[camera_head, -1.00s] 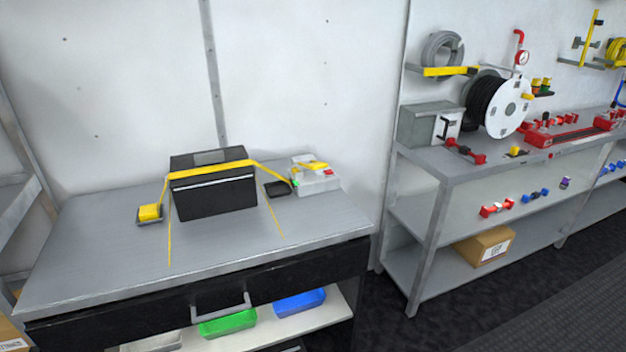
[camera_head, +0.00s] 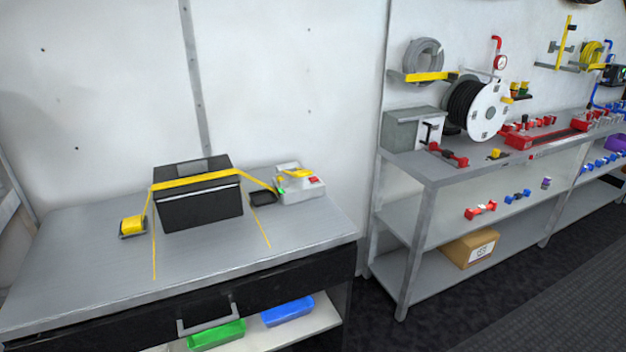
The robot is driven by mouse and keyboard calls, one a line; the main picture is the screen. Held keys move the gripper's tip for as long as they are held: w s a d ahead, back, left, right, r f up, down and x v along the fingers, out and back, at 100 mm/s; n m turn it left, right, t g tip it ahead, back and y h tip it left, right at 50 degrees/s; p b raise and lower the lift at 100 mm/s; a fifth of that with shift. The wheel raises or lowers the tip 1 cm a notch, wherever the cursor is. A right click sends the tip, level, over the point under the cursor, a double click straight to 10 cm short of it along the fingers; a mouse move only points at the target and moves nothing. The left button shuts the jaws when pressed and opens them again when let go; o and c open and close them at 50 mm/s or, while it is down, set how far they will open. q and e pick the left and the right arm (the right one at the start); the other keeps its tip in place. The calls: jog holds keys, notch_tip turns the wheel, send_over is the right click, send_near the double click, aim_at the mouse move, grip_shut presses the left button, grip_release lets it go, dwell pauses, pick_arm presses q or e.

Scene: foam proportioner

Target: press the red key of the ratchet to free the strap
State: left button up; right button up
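The ratchet (camera_head: 298,187) is a light grey block with a yellow lever, at the right end of the strap on the bench. Its red key (camera_head: 314,180) shows on its top right, and a small green spot shows on its left side. The yellow strap (camera_head: 196,180) runs over the top of a black case (camera_head: 200,207) and down to the ratchet. At the left, the strap meets a yellow block (camera_head: 132,225) on a dark base. Neither of my grippers is in view.
The grey bench top (camera_head: 90,275) is clear in front of the case, with two thin yellow lines on it. A drawer handle (camera_head: 208,318) juts from the front. A grey shelf unit (camera_head: 425,175) with a hose reel (camera_head: 477,107) stands to the right, past a floor gap.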

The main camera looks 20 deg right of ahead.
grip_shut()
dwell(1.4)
